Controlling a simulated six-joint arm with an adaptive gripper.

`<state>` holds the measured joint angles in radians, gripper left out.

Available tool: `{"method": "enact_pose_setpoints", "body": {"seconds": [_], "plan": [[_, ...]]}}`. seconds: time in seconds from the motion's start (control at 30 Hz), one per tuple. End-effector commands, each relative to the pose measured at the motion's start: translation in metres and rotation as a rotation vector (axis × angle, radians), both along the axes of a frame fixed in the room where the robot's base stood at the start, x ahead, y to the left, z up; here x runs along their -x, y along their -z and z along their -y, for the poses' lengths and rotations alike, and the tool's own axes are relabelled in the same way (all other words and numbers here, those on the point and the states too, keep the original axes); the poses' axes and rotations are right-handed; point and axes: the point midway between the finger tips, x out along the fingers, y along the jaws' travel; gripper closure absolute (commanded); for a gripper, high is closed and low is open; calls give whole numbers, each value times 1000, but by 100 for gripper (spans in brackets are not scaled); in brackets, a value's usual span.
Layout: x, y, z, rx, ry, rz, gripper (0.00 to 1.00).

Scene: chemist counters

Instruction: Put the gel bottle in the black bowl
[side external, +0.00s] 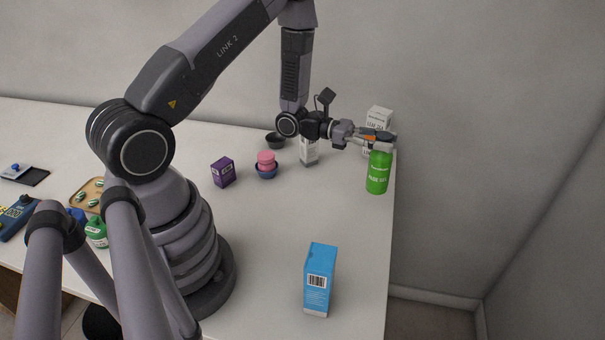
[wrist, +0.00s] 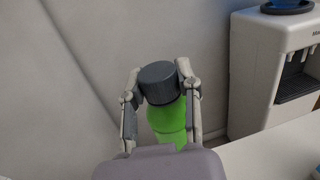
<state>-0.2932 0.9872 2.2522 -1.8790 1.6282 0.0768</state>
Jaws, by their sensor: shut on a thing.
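The gel bottle (side external: 378,173) is green with pale lettering and stands upright near the right edge of the counter. In the side view I cannot tell whether its base touches the counter. My gripper (side external: 378,139) is shut on the top of the bottle. The wrist view shows the bottle's dark grey cap and green body (wrist: 166,118) between the two fingers of my gripper (wrist: 160,80). The black bowl (side external: 275,141) sits towards the back of the counter, well to the left of the bottle, and looks empty.
A white carton (side external: 379,117) stands behind my gripper, and a grey-white box (side external: 309,152) stands under my wrist. A purple box (side external: 223,172) and blue carton (side external: 319,280) stand nearer. The middle counter is clear.

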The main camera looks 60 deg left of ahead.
Motion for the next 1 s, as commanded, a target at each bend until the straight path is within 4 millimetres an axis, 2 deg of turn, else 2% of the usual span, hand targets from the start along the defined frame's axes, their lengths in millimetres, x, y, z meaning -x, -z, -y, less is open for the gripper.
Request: {"method": "enact_pose_setpoints", "body": {"seconds": [0.2, 0.3, 0.47, 0.57, 0.63, 0.8, 1.0], "plan": [[-6, -12, -48, -9, -344, -7, 100], [-5, -14, -62, -24, -432, -10, 100], [-4, -14, -68, -32, -470, -8, 100], [-5, -13, -63, -26, -442, -6, 100], [-7, -12, -52, -16, -375, -4, 100], [-4, -3, -11, 2, -94, 3, 100], [8, 10, 19, -20, 177, 4, 100]]}}
